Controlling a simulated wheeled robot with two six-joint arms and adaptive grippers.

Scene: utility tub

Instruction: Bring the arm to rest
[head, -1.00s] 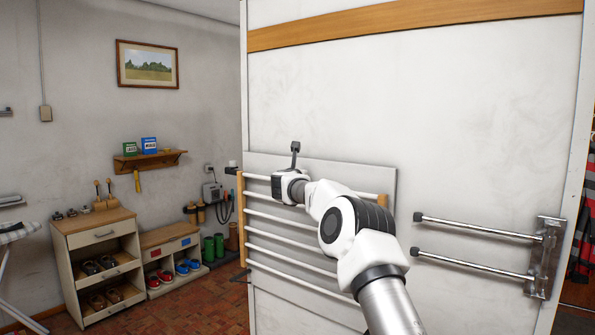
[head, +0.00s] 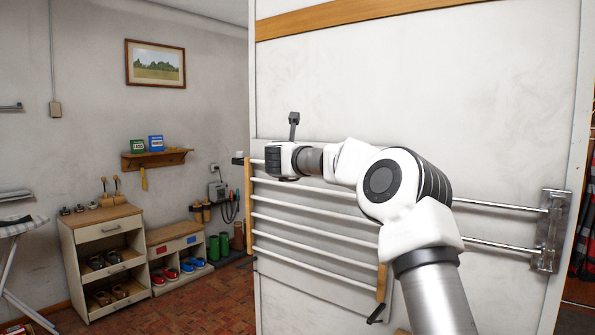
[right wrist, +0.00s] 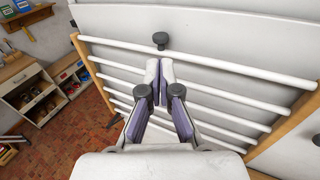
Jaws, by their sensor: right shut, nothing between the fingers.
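My right gripper (right wrist: 160,78) is shut and empty, its fingertips together in the right wrist view. It is in front of a wall-mounted drying rack with white bars (right wrist: 205,88) and wooden side posts; the rack also shows in the head view (head: 300,222). I cannot tell whether the fingers touch the rack. In the head view my right arm reaches in from the lower right, with its wrist in front of the rack's top bar. The fingers are hidden there behind the wrist. My left gripper is not in view.
A shoe cabinet (head: 105,222) and a lower shoe shelf (head: 163,236) stand at left. The brick floor (head: 205,295) before them is open.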

